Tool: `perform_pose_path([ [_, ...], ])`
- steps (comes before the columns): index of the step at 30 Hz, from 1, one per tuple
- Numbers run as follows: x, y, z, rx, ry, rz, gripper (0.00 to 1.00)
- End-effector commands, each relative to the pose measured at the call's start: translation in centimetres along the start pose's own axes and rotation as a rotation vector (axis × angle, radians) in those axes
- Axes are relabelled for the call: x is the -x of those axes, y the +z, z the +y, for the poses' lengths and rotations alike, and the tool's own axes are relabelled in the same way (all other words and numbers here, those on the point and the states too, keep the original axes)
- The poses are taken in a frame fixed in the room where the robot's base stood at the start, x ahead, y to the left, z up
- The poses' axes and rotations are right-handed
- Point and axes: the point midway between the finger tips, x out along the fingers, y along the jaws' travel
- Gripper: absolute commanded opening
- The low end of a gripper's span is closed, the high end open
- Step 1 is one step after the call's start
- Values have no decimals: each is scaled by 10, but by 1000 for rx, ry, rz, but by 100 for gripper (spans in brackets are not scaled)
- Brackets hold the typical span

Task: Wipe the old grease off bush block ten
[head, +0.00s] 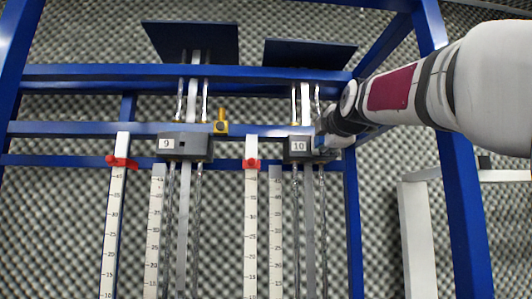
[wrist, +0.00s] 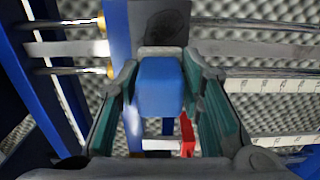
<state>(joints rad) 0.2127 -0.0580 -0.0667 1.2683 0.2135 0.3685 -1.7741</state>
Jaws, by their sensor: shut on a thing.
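Bush block ten (head: 297,147) is a dark grey block with a white "10" label, on chrome rods at the right of the frame. In the wrist view its grey body (wrist: 121,40) spans the upper middle, with a dark smudge (wrist: 162,20) like grease on it. My gripper (wrist: 160,72) is shut on a blue block-shaped pad (wrist: 160,88), held between its green-lined fingers. The pad's far end is close to the block below the smudge; I cannot tell if they touch. In the head view my gripper (head: 323,140) is at the block's right side.
Bush block nine (head: 185,147) is to the left, with a yellow fitting (head: 221,122) between the blocks. Blue frame beams (head: 75,129) cross behind. White scales carry red clamps (head: 251,163). A blue post (head: 455,170) and white post (head: 416,235) stand at right.

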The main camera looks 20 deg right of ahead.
Motion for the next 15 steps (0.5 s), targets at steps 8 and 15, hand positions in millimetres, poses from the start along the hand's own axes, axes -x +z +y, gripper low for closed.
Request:
perform_pose_path([
  [8, 0, 0, 0, 0, 0, 0, 12],
  [15, -4, 0, 0, 0, 0, 0, 12],
])
